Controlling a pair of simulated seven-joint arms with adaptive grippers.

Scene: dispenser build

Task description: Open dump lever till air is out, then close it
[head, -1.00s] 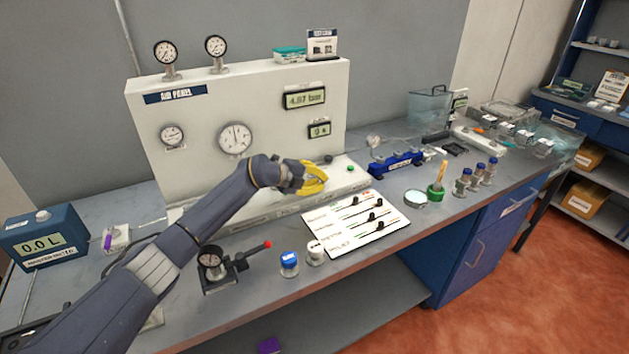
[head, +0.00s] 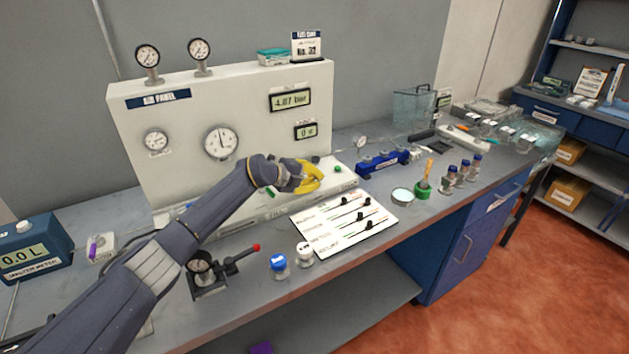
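The white air panel (head: 255,125) stands at the back of the bench; its upper display (head: 290,99) reads about 4.8 bar. My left gripper (head: 319,177) is over the panel's front ledge (head: 270,208), its yellow fingers apart with nothing visible between them. A dark knob (head: 315,159) and a green button (head: 337,169) sit on the ledge just beyond and right of the fingers. I cannot tell which part is the dump lever. My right gripper is out of view.
A white card with sliders (head: 345,224) lies in front of the ledge. A blue-capped jar (head: 278,263) and a white-capped jar (head: 304,253) stand near the front edge. A blue manifold (head: 384,161) and a green pot (head: 422,188) are to the right. A blue meter (head: 35,250) is at left.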

